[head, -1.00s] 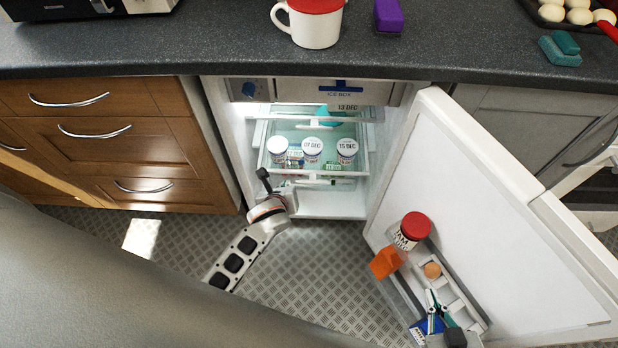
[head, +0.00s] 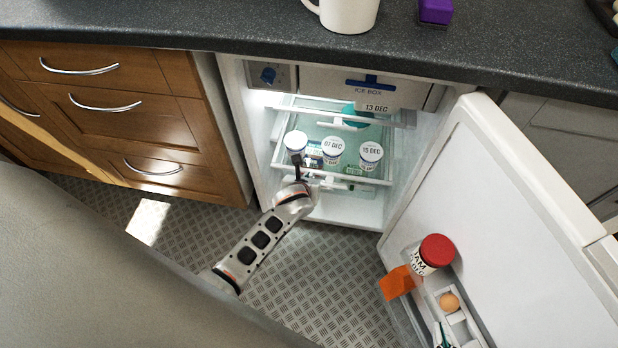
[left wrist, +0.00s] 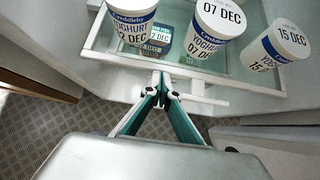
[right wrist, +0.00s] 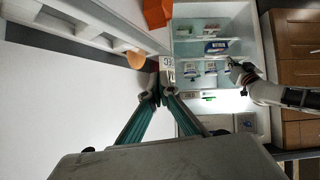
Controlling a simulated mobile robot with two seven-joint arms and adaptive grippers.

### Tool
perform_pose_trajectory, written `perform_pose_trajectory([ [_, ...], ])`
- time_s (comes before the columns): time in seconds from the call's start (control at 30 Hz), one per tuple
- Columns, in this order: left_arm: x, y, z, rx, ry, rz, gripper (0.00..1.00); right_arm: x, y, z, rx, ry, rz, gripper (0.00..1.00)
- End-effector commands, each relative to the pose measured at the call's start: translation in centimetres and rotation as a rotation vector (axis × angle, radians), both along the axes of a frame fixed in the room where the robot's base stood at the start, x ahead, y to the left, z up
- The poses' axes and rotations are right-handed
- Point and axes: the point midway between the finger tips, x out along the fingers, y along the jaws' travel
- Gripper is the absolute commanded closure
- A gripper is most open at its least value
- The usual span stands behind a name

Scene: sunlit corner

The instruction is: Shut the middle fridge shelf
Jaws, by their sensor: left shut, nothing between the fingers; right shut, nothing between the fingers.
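The middle fridge shelf (head: 350,180) is a glass tray with a white front rail, carrying three white yoghurt pots near its front. It appears pulled forward inside the open fridge. My left gripper (head: 298,162) is shut and empty at the left part of the shelf's front. In the left wrist view its closed fingertips (left wrist: 160,84) are at the white front rail (left wrist: 255,93), beside a small handle; I cannot tell if they touch. My right gripper (right wrist: 158,96) is shut and empty in the right wrist view, near the inside of the open door.
The fridge door (head: 520,190) stands open at the right. Its rack holds a red-lidded jam jar (head: 432,255), an orange item (head: 400,283) and an egg (head: 449,302). Wooden drawers (head: 130,110) flank the fridge at left. The ice box (head: 365,85) is above the shelves.

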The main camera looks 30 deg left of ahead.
Motion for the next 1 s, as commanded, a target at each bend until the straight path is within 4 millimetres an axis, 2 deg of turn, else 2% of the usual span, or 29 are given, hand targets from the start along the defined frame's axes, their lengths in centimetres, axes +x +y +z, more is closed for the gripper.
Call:
perform_pose_trajectory([
  [0.43, 0.5, -0.1, 0.2, -0.002, -0.005, -0.002, 1.0, 0.5, 0.4, 0.9, 0.012, -0.019, 0.002, 1.0],
  [0.73, 3.3, -1.0, 1.2, -0.013, -0.019, -0.02, 1.0, 0.5, -0.7, 1.3, -0.018, -0.02, -0.005, 1.0],
  [0.87, 4.1, -0.3, 1.0, -0.008, -0.017, -0.016, 1.0, 0.1, -1.0, 1.1, -0.029, -0.01, -0.008, 1.0],
  [1.0, 5.4, 1.4, 0.6, 0.004, -0.009, -0.004, 1.0, -0.3, -1.3, 0.5, -0.036, 0.004, -0.011, 1.0],
])
